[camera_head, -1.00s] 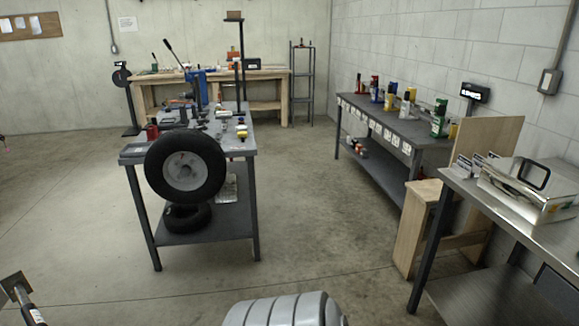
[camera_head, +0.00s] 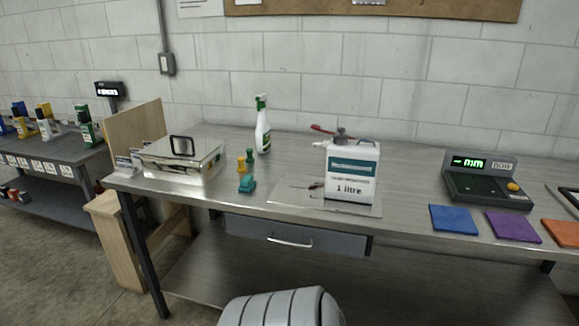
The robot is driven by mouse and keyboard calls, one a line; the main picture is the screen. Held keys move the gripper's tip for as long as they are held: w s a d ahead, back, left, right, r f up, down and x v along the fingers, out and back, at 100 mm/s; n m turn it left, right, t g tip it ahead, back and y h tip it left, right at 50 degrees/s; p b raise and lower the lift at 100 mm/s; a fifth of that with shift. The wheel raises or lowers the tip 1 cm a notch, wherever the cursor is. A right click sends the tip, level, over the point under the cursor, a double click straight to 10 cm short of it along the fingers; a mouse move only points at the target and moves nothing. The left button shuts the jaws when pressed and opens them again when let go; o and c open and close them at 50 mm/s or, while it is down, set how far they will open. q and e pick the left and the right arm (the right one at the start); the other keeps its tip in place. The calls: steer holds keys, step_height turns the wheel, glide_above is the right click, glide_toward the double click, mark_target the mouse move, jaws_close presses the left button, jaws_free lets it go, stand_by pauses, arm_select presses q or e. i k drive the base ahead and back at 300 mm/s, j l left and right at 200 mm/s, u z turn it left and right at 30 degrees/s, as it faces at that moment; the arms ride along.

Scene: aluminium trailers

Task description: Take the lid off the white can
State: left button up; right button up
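A white can (camera_head: 351,172) with a teal label and "1 litre" on it stands upright on a thin plate (camera_head: 290,198) on the metal workbench. A grey lid or cap (camera_head: 341,134) sits on top of the can. A red-handled tool (camera_head: 322,129) shows behind the can's top left; I cannot tell whether it touches the can. Neither of my grippers shows in the view now.
The workbench (camera_head: 410,163) carries a steel box (camera_head: 182,157), a spray bottle (camera_head: 262,127), small green and yellow items, a digital display unit (camera_head: 486,180) and blue (camera_head: 453,219), purple and orange pads. A drawer (camera_head: 295,236) is shut below.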

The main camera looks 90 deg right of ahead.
mark_target(339, 136)
steer(key=z, duration=3.35)
steer(key=i+j+z, duration=0.1)
steer(key=j+z, duration=0.2)
steer(key=z, duration=0.2)
steer(key=j+z, duration=0.7)
steer(key=z, duration=0.25)
